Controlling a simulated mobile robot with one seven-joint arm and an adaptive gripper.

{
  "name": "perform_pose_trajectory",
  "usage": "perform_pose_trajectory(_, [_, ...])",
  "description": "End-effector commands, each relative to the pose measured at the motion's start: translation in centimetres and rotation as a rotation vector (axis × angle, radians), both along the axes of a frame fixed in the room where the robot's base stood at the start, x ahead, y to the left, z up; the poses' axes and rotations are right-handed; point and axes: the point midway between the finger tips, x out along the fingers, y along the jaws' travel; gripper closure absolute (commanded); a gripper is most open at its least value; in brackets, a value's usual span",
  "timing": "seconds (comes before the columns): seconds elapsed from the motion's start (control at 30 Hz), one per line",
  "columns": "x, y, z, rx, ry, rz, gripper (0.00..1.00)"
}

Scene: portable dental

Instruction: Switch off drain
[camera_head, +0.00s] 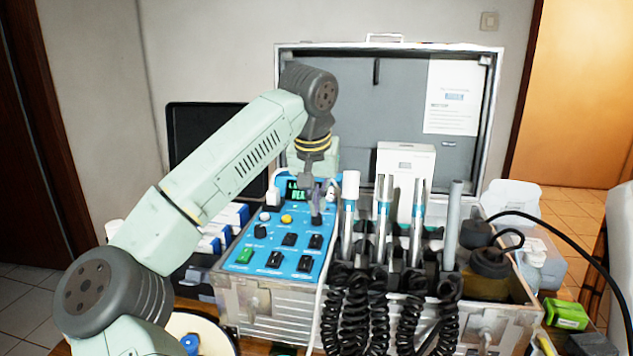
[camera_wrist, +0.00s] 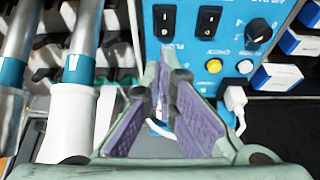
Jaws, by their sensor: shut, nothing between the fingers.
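The blue control panel (camera_head: 240,262) is on the dental unit, left of the handpieces. It carries several black rocker switches (camera_head: 289,239), a green switch (camera_head: 245,255), a knob, and white and yellow buttons. The labels are too small to read, so I cannot tell which switch is the drain. My gripper (camera_head: 316,218) is shut and empty, pointing down over the panel's right side, near the handpieces. In the wrist view its purple-padded fingers (camera_wrist: 167,72) meet near two black rocker switches (camera_wrist: 208,20), beside the yellow button (camera_wrist: 214,66). Whether they touch the panel is unclear.
Handpieces (camera_head: 350,215) with coiled black cords (camera_head: 345,310) stand close to the right of my gripper. A white plug (camera_wrist: 236,98) sits at the panel's edge. Bottles (camera_head: 489,265) stand at the right. The open case lid (camera_head: 350,75) rises behind.

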Motion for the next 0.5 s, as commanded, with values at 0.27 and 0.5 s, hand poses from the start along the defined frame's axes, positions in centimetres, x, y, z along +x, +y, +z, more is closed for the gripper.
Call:
perform_pose_trajectory(0.27, [1.1, -0.3, -4.5, -0.002, 0.003, -0.001, 1.0])
perform_pose_trajectory(0.5, [1.3, -0.3, -5.8, -0.002, 0.0, -0.001, 1.0])
